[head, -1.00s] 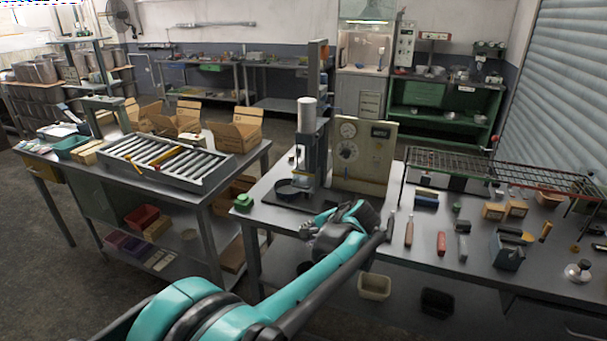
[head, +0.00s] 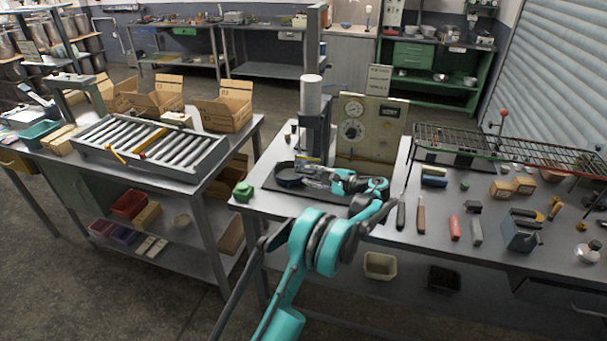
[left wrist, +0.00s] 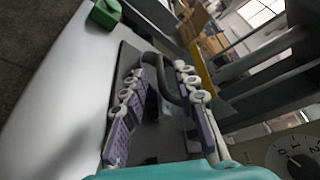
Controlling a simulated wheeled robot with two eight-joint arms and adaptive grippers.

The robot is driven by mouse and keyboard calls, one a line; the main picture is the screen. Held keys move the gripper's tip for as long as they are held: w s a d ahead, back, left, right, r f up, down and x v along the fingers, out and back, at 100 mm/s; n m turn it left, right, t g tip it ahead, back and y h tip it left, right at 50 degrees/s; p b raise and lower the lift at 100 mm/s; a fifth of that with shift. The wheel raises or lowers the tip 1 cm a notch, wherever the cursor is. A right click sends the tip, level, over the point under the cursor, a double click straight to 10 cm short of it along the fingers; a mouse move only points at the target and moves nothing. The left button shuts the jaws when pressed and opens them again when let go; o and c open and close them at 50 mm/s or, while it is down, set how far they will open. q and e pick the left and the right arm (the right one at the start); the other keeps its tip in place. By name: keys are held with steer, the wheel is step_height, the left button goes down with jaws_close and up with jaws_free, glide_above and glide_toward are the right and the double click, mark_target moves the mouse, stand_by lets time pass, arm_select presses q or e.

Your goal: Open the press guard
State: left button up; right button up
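The press (head: 313,128) stands on the bench, with a white cylinder on top and a gauge panel beside it. A yellow-edged part low on the press may be the guard; a yellow strip (left wrist: 203,66) shows in the left wrist view, beside a dark curved bar (left wrist: 163,63). I cannot tell whether the guard is open. My left gripper (head: 312,174) is at the press base; in the left wrist view (left wrist: 160,72) its fingers are apart, with the curved bar just ahead, near the fingertips. My right gripper is not in view.
The gauge panel (head: 368,128) stands close right of the press. A green block (head: 243,191) sits at the bench's left corner. Hand tools and a wire rack (head: 510,152) fill the right side. A roller tray (head: 150,146) is on the left table.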

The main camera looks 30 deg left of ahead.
mark_target(306, 174)
arm_select(q)
steer(key=shift+b+x, duration=0.3)
steer(key=shift+x, duration=1.65)
jaws_close()
step_height(306, 174, up, 10)
steer(key=p, duration=0.4)
steer(key=shift+f+p, duration=0.1)
steer(key=shift+p, duration=0.2)
steer(key=shift+f, duration=0.1)
jaws_free()
